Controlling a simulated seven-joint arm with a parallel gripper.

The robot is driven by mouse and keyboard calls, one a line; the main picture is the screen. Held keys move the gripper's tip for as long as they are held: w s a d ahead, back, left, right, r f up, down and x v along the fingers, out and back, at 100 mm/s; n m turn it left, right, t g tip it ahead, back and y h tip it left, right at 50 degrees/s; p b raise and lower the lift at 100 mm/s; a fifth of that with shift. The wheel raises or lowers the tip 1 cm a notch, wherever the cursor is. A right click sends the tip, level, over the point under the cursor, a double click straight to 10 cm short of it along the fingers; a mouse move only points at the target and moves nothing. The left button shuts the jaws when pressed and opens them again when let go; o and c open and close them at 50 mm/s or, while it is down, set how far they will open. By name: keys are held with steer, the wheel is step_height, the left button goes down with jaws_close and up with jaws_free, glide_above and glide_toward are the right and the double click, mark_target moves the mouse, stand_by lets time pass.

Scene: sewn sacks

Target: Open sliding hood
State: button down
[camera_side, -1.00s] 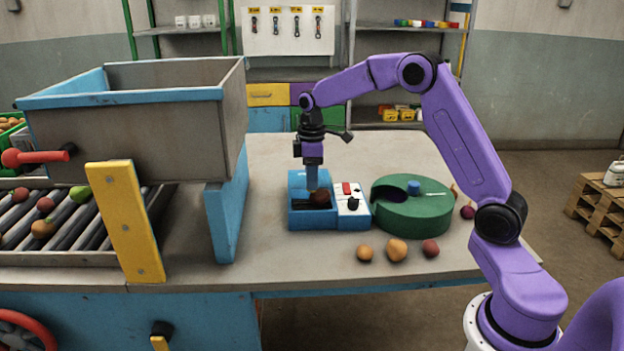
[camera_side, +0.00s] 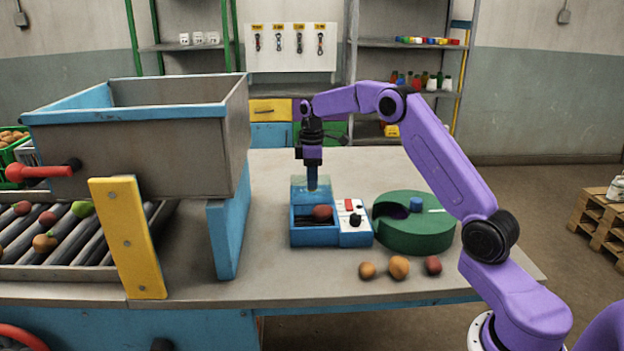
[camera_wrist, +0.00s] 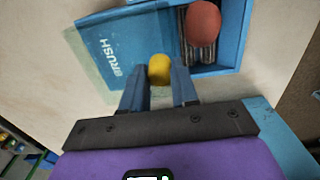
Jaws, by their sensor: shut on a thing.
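The blue brush box (camera_side: 316,239) sits on the table, and its side shows in the wrist view (camera_wrist: 232,55). Its sliding hood (camera_side: 301,187), blue with see-through parts and marked "BRUSH" in the wrist view (camera_wrist: 125,50), stands slid toward the back of the box. A reddish round fruit (camera_side: 323,212) lies over dark rollers in the uncovered part; it also shows in the wrist view (camera_wrist: 203,20). My gripper (camera_side: 312,185) is shut on the hood's yellow knob (camera_wrist: 160,68), with one finger on each side.
A white control panel (camera_side: 350,212) adjoins the box on the right, then a green round machine (camera_side: 415,238). Several loose fruits, including an orange one (camera_side: 399,267), lie in front. A large grey hopper (camera_side: 130,150) stands left above rollers.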

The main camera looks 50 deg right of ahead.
steer(key=c, duration=0.8)
jaws_free()
steer(key=shift+c, duration=0.2)
step_height(320, 180, up, 12)
